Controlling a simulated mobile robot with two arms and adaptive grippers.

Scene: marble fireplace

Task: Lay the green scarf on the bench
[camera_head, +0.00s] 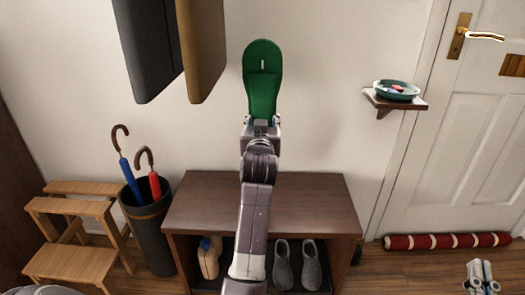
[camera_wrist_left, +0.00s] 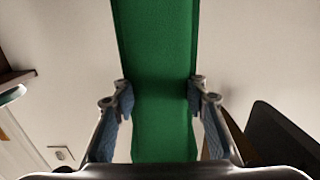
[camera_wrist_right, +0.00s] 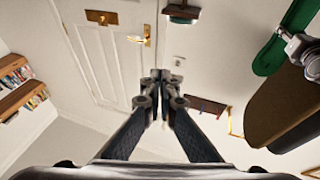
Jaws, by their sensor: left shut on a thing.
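The green scarf (camera_head: 262,62) is a long strip in front of the wall above the bench, with a small pale mark near its upper end. I cannot tell whether a hook holds it. My left gripper (camera_head: 262,121) is shut on the scarf's lower part; in the left wrist view the scarf (camera_wrist_left: 155,50) runs between both fingers (camera_wrist_left: 160,95). The dark brown bench (camera_head: 315,195) stands below, its top bare where my left arm does not cover it. My right gripper (camera_head: 481,275) is low at the right, away from the scarf; its fingertips (camera_wrist_right: 161,78) meet, empty.
Dark and brown coats (camera_head: 205,50) hang left of the scarf. An umbrella stand (camera_head: 150,235) and a wooden step stool (camera_head: 70,240) are left of the bench. Shoes (camera_head: 284,265) sit inside the bench. A small shelf (camera_head: 398,104) with a dish, a door and a red draught roll (camera_head: 447,241) are right.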

